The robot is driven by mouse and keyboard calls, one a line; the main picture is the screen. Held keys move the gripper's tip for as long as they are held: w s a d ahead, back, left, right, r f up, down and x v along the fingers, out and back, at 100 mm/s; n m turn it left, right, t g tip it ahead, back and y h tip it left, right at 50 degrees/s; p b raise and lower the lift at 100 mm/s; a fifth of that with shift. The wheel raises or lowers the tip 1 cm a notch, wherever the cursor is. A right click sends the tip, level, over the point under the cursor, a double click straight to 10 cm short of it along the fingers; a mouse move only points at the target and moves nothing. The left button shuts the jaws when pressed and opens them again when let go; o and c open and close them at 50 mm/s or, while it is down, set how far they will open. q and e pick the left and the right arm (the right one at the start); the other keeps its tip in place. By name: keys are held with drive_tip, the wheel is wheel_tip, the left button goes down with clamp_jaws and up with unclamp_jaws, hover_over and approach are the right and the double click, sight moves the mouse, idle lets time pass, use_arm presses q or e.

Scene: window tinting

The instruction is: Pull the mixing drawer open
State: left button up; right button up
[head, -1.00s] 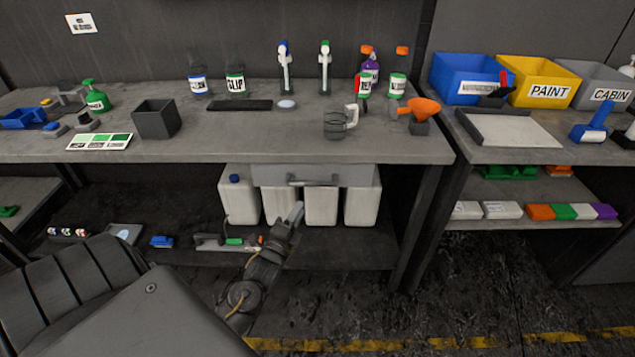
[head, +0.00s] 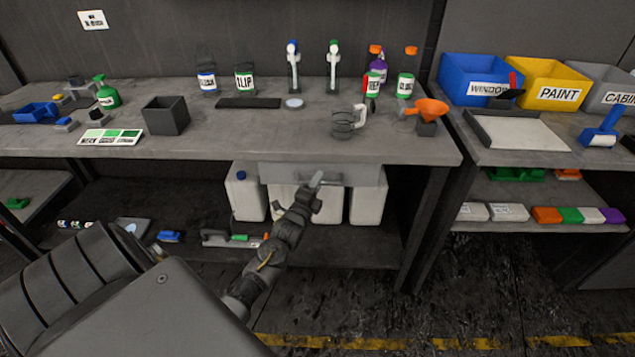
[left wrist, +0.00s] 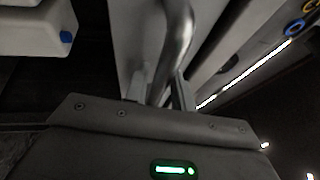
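The mixing drawer (head: 358,175) is a grey front under the workbench top, and it looks closed. Its metal bar handle (head: 331,182) shows beside my left gripper (head: 316,180), which reaches up to it from below. In the left wrist view the handle (left wrist: 177,40) runs down between the two fingers of my left gripper (left wrist: 160,92). The fingers stand apart on either side of the bar, and firm contact on both sides does not show. The left part of the handle is partly hidden by the gripper in the head view. My right gripper is out of view.
White jugs (head: 246,195) stand on the lower shelf behind and below the drawer. The floor in front of the drawer looks clear.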

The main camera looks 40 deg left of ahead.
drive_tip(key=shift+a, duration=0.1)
use_arm(q)
clamp_jaws()
